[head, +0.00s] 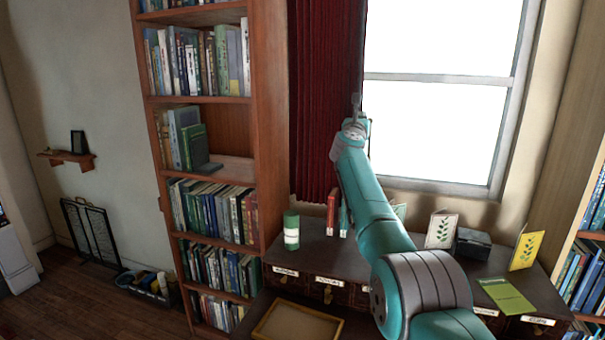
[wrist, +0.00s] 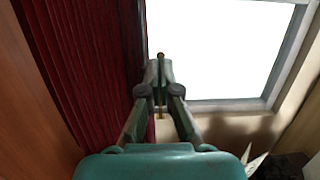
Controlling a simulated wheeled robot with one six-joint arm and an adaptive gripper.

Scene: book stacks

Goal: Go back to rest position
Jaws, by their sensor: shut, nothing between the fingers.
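My gripper (wrist: 161,72) is shut and empty in the wrist view, its fingertips together in front of the bright window. In the head view my gripper (head: 356,100) is small and partly hidden by my wrist. My teal arm reaches up and forward over the dark cabinet (head: 312,250), well above its top. The gripper is beside the red curtain (head: 325,90) and the window (head: 435,95); I cannot tell how far it is from them.
A tall bookcase (head: 262,120) stands left of the arm. A green canister (head: 291,230), a red book (head: 332,212), cards (head: 441,230), a dark box (head: 472,244) and a green booklet (head: 506,295) are on the cabinet. A tray (head: 297,325) is in front. Another bookcase (head: 570,180) is at right.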

